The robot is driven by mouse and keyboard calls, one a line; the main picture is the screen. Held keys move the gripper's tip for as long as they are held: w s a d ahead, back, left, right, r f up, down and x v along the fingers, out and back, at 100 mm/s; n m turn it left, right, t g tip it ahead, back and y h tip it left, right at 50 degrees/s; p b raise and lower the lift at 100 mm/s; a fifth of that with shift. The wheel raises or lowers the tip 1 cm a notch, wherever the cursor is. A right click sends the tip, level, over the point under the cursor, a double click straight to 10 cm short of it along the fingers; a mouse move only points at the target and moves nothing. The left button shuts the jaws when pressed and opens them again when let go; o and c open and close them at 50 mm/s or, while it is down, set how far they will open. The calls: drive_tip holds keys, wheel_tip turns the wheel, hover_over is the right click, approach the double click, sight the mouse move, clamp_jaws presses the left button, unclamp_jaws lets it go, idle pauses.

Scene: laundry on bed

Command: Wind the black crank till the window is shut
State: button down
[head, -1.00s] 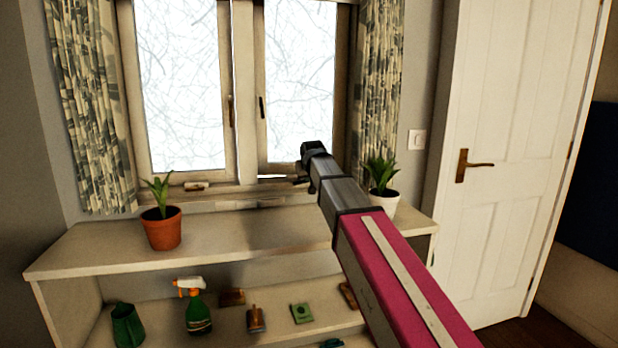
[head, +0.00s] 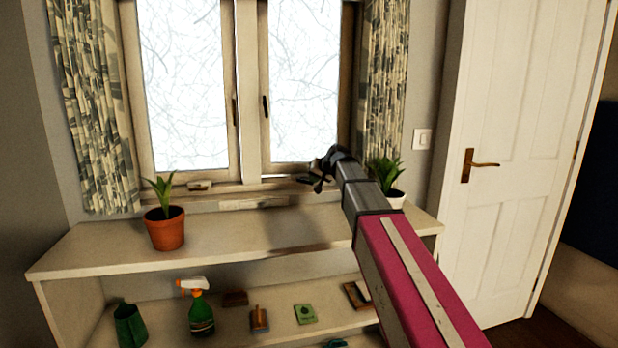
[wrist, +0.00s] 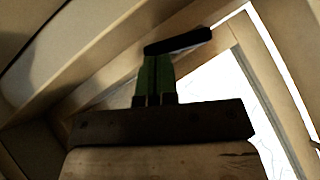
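The window has a left pane (head: 185,80) and a right pane (head: 304,80), both in wooden frames. In the head view no bright gap shows under the right pane; its lower right corner is behind my arm. My gripper (head: 316,182) is at the sill below the right pane, small and dark there. In the wrist view my gripper's green fingers (wrist: 155,75) are close together, with their tips at the black crank (wrist: 178,42). They look shut on it. The crank is hard to make out in the head view.
A shelf unit (head: 100,252) stands under the window, with a terracotta-potted plant (head: 165,230) at left and a white-potted plant (head: 388,180) close behind my arm. A spray bottle (head: 200,312) and small items are on the lower shelf. Patterned curtains (head: 92,110) flank the window.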

drive_tip(key=m+y, duration=0.1)
drive_tip(key=f+y, duration=0.1)
drive_tip(key=y, duration=0.1)
drive_tip(key=m+y, duration=0.1)
drive_tip(key=shift+w+d+f+m+y, duration=0.15)
drive_tip(key=shift+d+f+m+y, duration=0.15)
drive_tip(key=shift+f, duration=0.1)
drive_tip(key=shift+a+f, duration=0.1)
drive_tip(key=shift+f, duration=0.65)
idle(0.4)
